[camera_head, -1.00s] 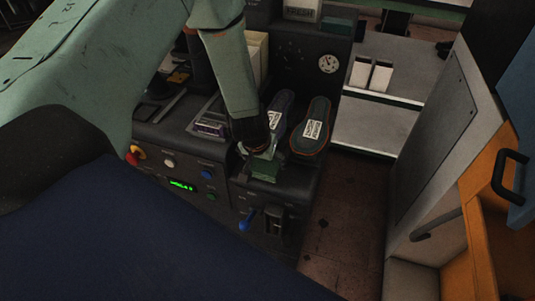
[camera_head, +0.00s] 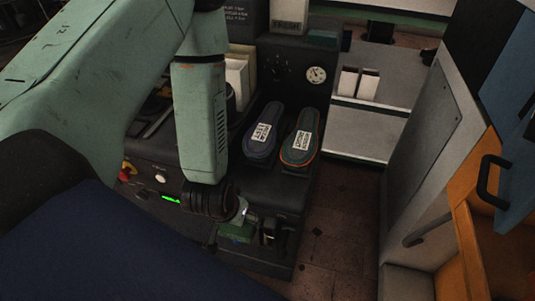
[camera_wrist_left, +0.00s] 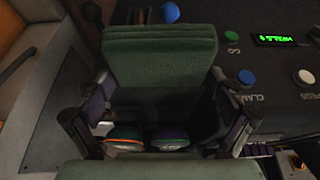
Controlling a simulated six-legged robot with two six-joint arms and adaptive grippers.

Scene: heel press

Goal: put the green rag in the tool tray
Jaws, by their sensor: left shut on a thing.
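The green rag (camera_head: 236,233) is a folded, thick cloth. Whether the rag touches the press cannot be told. My left arm hides part of the press top. I cannot clearly make out the tool tray. My right gripper is not in view.
A gauge (camera_head: 316,75) is behind. Buttons and a green display (camera_wrist_left: 275,40) are on its front. An orange cabinet (camera_head: 475,235) stands right; floor between is clear.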

